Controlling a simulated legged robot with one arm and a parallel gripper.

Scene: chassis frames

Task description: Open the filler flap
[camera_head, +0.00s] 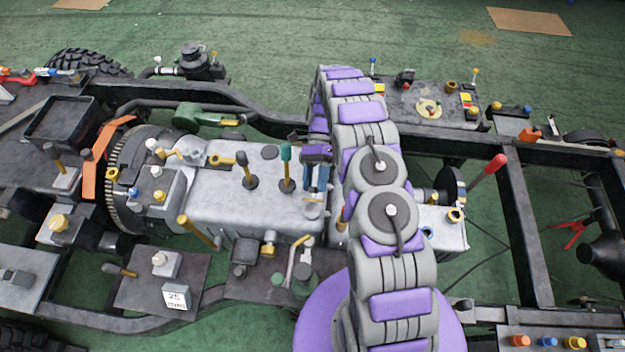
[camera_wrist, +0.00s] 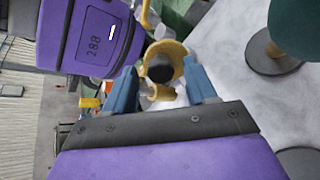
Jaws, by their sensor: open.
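My gripper (camera_head: 316,180) is over the right part of the grey gearbox housing (camera_head: 225,195), just right of the green-knobbed lever (camera_head: 286,165). In the wrist view my gripper (camera_wrist: 163,88) has its two blue fingers apart with nothing clamped. Beyond and between the fingertips is a yellow ring-shaped fitting (camera_wrist: 183,52) with a dark round middle. A short yellow tab (camera_wrist: 158,92) projects from its near side. I cannot tell whether this is the filler flap, or whether a finger touches it. In the head view my gripper and arm hide part of this area.
The green knob (camera_wrist: 298,25) stands close to the right finger in the wrist view. Black chassis rails (camera_head: 515,220) surround the housing. Green floor (camera_head: 260,40) is open at the back.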

